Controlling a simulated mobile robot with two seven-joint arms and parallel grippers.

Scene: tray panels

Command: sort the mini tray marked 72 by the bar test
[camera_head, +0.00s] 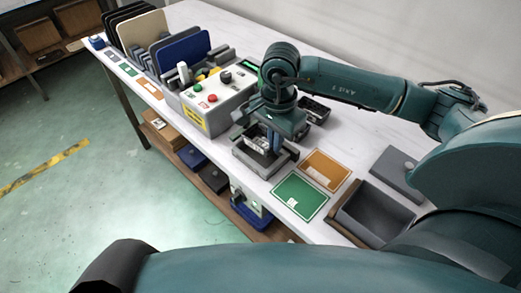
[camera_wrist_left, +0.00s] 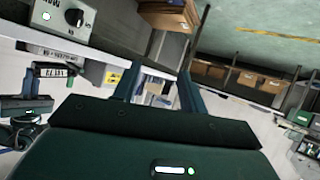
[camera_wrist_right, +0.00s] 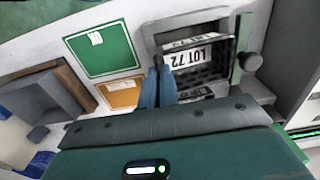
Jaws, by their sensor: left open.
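The mini tray marked LOT 72 (camera_wrist_right: 196,58) is black with a ribbed floor and a white label. It sits in the grey open-topped fixture (camera_wrist_right: 152,35) in the right wrist view. My right gripper (camera_wrist_right: 158,68) has its fingers drawn together at the tray's edge, seemingly with the thin wall between them. In the head view my right gripper (camera_head: 268,140) reaches down into the fixture (camera_head: 282,165) and partly hides the tray. The left wrist view also shows the LOT 72 label (camera_wrist_left: 47,73). My left gripper (camera_wrist_left: 158,85) is open and empty, away from the tray.
A control box with buttons (camera_head: 212,98) stands left of the fixture. A green card (camera_head: 299,195), an orange card (camera_head: 326,169) and an open grey bin (camera_head: 373,214) lie to the right. Another small dark tray (camera_head: 316,110) is behind. Upright panels (camera_head: 182,48) fill a rack at far left.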

